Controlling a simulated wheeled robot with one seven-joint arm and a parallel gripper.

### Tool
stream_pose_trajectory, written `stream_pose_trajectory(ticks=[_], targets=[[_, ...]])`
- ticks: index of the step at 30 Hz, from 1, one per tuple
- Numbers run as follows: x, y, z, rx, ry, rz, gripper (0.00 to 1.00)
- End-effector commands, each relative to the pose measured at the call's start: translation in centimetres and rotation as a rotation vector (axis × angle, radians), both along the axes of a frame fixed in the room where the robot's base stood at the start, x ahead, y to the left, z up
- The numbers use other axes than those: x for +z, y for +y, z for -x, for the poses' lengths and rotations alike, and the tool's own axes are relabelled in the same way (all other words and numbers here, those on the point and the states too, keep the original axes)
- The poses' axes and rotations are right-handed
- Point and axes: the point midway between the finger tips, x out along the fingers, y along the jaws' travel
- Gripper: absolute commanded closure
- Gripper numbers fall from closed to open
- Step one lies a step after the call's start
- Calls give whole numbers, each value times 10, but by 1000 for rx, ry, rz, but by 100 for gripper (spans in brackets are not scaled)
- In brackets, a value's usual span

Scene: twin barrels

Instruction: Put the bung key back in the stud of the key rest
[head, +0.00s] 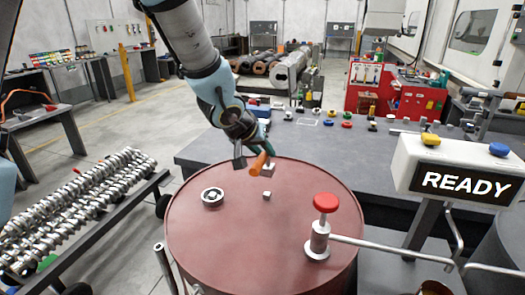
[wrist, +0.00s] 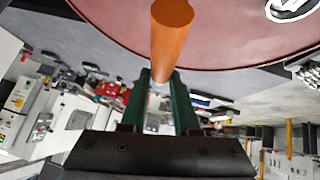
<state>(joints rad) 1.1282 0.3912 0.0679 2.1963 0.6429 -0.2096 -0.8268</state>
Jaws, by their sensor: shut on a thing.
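My gripper (head: 262,149) is above the far part of the dark red barrel top (head: 230,240). Its green fingers are shut on an orange cylinder, which looks like the handle of the bung key (head: 259,163). The key is held tilted. In the wrist view the orange key (wrist: 171,40) sticks out beyond the fingertips (wrist: 160,82). A pale grey block (head: 269,172) shows just behind the key, and a smaller pale cube (head: 267,195) stands nearer on the lid. I cannot tell which is the key rest or its stud, nor whether the key touches the block.
A round bung fitting (head: 212,197) sits left on the lid. A red-capped valve (head: 325,203) with a pipe stands at right. A READY sign box (head: 458,180) is right of the barrel. Behind lies a grey bench (head: 205,152) with several small coloured objects.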

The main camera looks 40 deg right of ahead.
Motion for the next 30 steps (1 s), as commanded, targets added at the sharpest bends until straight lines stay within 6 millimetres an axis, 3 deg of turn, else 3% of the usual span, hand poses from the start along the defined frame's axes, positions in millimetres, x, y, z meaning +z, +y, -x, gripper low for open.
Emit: stream_pose_trajectory(ticks=[8,21,30], targets=[[-12,0,-1,1,0,2,100],[-51,-1,0,0,0,2,100],[-57,0,0,0,0,2,100]])
